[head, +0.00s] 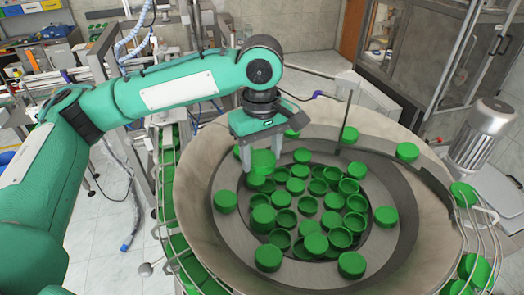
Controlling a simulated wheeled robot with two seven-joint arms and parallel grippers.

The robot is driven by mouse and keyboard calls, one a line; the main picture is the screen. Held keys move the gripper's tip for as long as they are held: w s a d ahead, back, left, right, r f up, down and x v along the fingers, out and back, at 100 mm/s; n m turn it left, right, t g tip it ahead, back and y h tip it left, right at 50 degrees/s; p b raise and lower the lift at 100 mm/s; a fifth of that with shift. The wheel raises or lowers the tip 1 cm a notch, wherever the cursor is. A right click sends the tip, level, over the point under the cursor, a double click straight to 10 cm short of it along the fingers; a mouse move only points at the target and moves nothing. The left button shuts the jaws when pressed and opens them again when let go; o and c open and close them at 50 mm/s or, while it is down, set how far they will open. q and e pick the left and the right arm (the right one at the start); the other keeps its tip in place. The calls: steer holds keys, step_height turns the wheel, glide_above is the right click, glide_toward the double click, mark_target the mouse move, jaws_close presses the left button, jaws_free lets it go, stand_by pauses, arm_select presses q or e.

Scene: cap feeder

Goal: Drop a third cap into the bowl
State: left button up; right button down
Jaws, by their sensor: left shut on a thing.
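The bowl (198,190) of the cap feeder is a wide round metal bowl that fills the middle and right of the head view. Many green caps (315,244) lie in its centre, and several more sit on its inner ledge. My left gripper (260,163) points down over the bowl's far left part. It is shut on a green cap (263,159) between its two fingers. The held cap is above the pile; its exact height cannot be told. My right gripper is not in view.
A curved guide rail with green caps (463,193) runs along the bowl's right side. A grey motor (479,137) stands at the right. A conveyor with green caps (170,160) runs along the left side. A thin post (347,118) rises at the bowl's back.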

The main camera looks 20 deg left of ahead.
mark_target(260, 159)
arm_select(q)
steer(key=shift+s+f, duration=0.3)
steer(key=shift+s, duration=0.2)
step_height(260, 159, down, 5)
steer(key=o, duration=1)
steer(key=shift+w, duration=0.15)
step_height(260, 159, up, 13)
steer(key=b, duration=0.4)
steer(key=shift+f+b, duration=0.1)
steer(key=shift+b, duration=0.2)
steer(key=shift+r, duration=0.5)
